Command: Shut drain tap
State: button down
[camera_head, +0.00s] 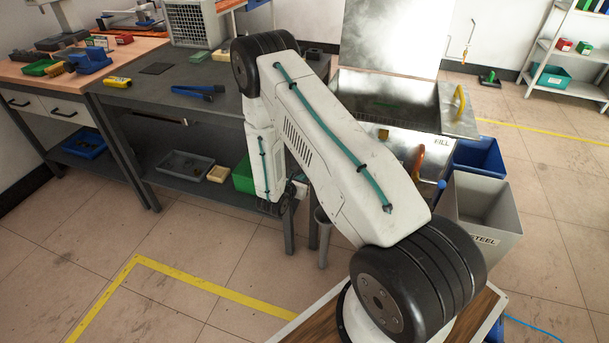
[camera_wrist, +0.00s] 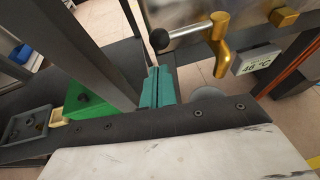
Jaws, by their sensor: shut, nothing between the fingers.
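In the wrist view the drain tap (camera_wrist: 218,45) is a brass body on the front of a metal tank. Its lever (camera_wrist: 188,31) runs out roughly sideways to the left and ends in a black ball knob (camera_wrist: 159,39). My gripper (camera_wrist: 155,86) shows as two teal fingers pressed together, empty. The fingertips lie just below the knob in the picture, with a gap between; the depth of that gap is hard to judge. In the head view my arm covers the tap, and my fingers cannot be made out there.
A display (camera_wrist: 256,60) hangs right of the tap. A grey table leg (camera_wrist: 85,45) and a green bin (camera_wrist: 88,105) are left of my fingers. In the head view the open tank (camera_head: 395,100) stands behind my arm, with a grey STEEL bin (camera_head: 482,212) on the right.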

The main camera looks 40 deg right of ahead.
jog(key=w+a+v, duration=0.1)
jog(key=v, duration=1)
jog(key=s+d+r+m+g, duration=0.1)
jog(key=s+r+m+g, duration=1.1)
jog(key=s+r, duration=0.4)
jog(key=s+a+r+m+t+y, duration=0.2)
jog(key=s+a+r+m+y, duration=0.1)
jog(key=r, duration=0.5)
jog(key=s+a+r+m+t+y, duration=0.3)
jog(key=s+a+r+m+y, duration=0.1)
jog(key=s+r, duration=0.3)
jog(key=s+a+r+m+t+y, duration=0.2)
jog(key=s+a+r+m+y, duration=0.2)
jog(key=r, duration=0.6)
jog(key=shift+s+a+y, duration=0.7)
jog(key=shift+a, duration=0.35)
